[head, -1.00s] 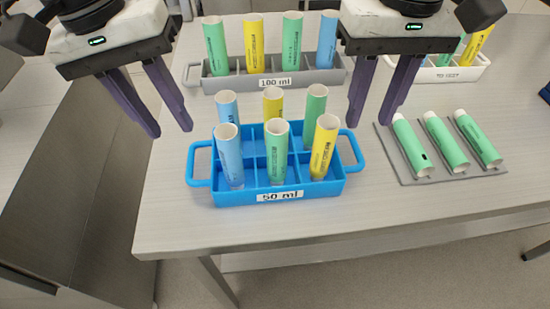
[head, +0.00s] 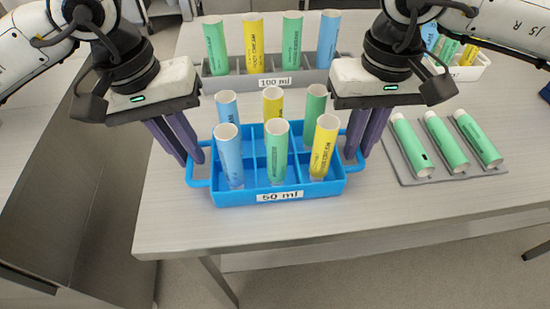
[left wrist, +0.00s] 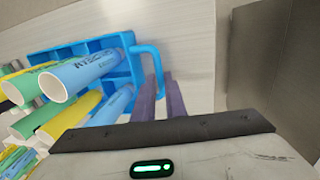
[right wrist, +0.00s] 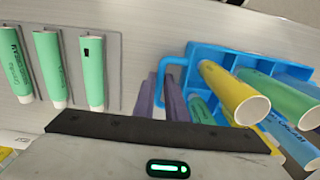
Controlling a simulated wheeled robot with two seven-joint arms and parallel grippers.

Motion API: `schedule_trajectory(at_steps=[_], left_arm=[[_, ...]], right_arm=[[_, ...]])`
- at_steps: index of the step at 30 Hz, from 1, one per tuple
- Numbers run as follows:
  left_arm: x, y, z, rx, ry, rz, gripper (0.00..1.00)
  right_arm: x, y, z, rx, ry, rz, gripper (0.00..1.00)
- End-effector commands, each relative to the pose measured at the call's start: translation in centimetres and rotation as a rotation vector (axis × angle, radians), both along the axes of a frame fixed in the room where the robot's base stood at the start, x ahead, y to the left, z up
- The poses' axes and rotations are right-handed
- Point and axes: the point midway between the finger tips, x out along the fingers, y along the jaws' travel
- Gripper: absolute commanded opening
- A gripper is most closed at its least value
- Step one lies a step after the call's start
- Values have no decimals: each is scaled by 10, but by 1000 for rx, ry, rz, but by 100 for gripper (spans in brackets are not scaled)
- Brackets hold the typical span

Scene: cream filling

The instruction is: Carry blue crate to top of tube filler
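The blue crate (head: 300,199), labelled 50 ml, sits upright on the table with blue, yellow and green tubes standing in it. My left gripper (head: 191,163) is closed around its left handle; the left wrist view shows the handle (left wrist: 155,60) between the fingers. My right gripper (head: 356,157) is closed around the right handle; the right wrist view shows that handle (right wrist: 166,72) running between the fingers. The fingertips are partly hidden. I cannot pick out the tube filler with certainty in any view.
A grey crate (head: 275,80) labelled 100 ml stands just behind. A grey mat (head: 408,150) with green tubes lies to the right. A white crate (head: 470,72) is at the back right. A grey metal unit (head: 75,170) stands left of the table (head: 240,228), whose front strip is clear.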

Motion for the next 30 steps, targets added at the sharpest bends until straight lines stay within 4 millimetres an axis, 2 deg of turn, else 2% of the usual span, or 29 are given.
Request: schedule_trajectory(at_steps=[16, 30], left_arm=[[0, 0, 6, 0, -1, 0, 0], [0, 0, 50, 1, 0, 0, 0]], right_arm=[[1, 0, 6, 0, -1, -3, 0], [1, -1, 50, -1, -1, -4, 0]])
